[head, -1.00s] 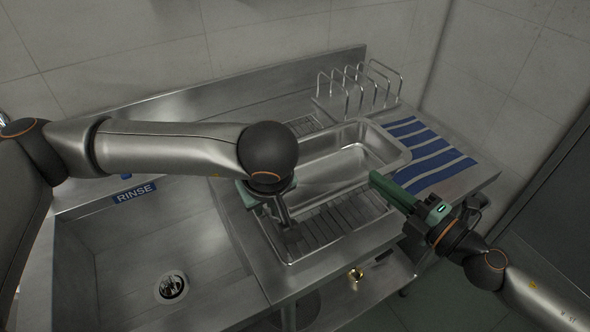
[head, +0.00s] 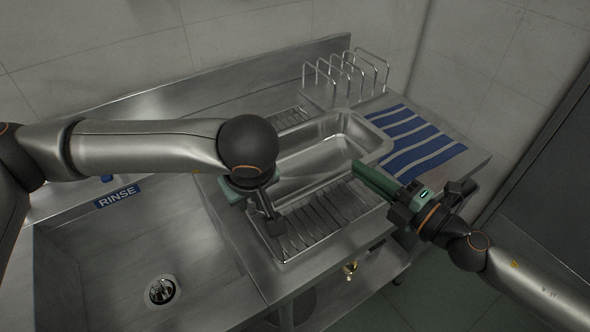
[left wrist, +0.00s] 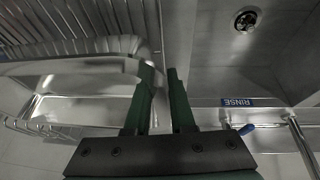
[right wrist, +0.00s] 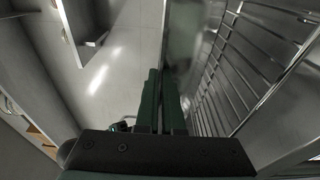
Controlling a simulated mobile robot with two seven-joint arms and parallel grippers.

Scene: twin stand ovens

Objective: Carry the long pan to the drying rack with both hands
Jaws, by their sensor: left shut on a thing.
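The long pan (head: 325,150), a deep rectangular steel pan, is level over a wire drying rack (head: 325,218) on the counter. Rack wires show in front of it and behind it. I cannot tell whether its underside touches them. My left gripper (head: 268,210) is shut on the pan's left end; its green fingers (left wrist: 162,85) show close together by the rim in the left wrist view. My right gripper (head: 365,172) is at the pan's right end. In the right wrist view its fingers (right wrist: 162,90) are close together, and their grip is unclear.
A sink with a drain (head: 162,290) and a RINSE label (head: 118,196) lies to the left. A blue-striped cloth (head: 425,145) lies right of the pan. An upright wire rack (head: 345,75) stands behind. A lower shelf (head: 370,270) is under the counter.

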